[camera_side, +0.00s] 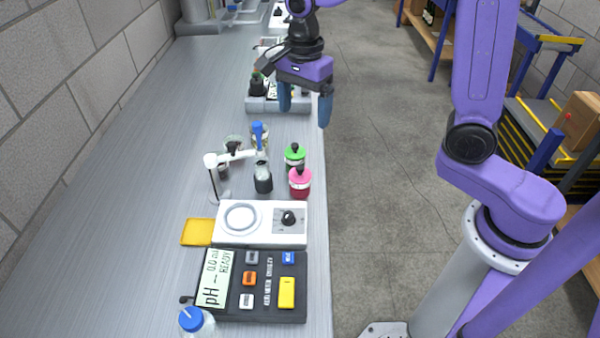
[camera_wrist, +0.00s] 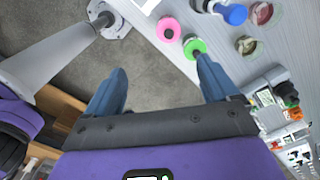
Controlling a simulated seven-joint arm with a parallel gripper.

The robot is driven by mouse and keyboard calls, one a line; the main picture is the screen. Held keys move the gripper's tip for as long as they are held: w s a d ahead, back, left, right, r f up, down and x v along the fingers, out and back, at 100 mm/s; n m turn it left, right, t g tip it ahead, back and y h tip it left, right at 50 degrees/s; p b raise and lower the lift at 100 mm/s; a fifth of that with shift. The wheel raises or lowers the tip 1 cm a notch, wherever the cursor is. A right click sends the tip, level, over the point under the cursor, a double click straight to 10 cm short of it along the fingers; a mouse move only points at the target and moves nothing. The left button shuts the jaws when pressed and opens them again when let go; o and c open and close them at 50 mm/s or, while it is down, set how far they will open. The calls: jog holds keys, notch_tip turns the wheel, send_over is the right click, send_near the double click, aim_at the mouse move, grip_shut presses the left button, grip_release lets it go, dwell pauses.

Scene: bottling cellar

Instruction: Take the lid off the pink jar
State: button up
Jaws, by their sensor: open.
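The pink jar (camera_side: 300,187) stands upright on the bench near its right edge, with a pink lid that has a black knob (camera_side: 300,169) on top. It also shows from above in the wrist view as a pink round jar (camera_wrist: 169,29). A green-lidded jar (camera_side: 294,156) stands just behind it, and it is seen in the wrist view (camera_wrist: 194,46) near a fingertip. My gripper (camera_side: 305,104) is open and empty, with blue fingers pointing down. It is above and behind both jars, near the bench edge, touching neither. In the wrist view the fingers (camera_wrist: 162,78) are wide apart.
A white stirrer plate (camera_side: 262,234) and a pH meter (camera_side: 252,302) lie in front of the jars. A white electrode arm (camera_side: 232,157) and glassware stand left of them. A yellow square (camera_side: 197,232) lies on the bench (camera_side: 150,190).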

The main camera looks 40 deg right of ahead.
jog(key=w+m, duration=0.2)
send_over(299, 167)
jog(key=shift+m, duration=0.3)
notch_tip(299, 167, down, 12)
jog(key=shift+s+d+f, duration=0.1)
jog(key=shift+s+f, duration=0.05)
jog(key=shift+f, duration=2.65)
jog(key=c, duration=1.1)
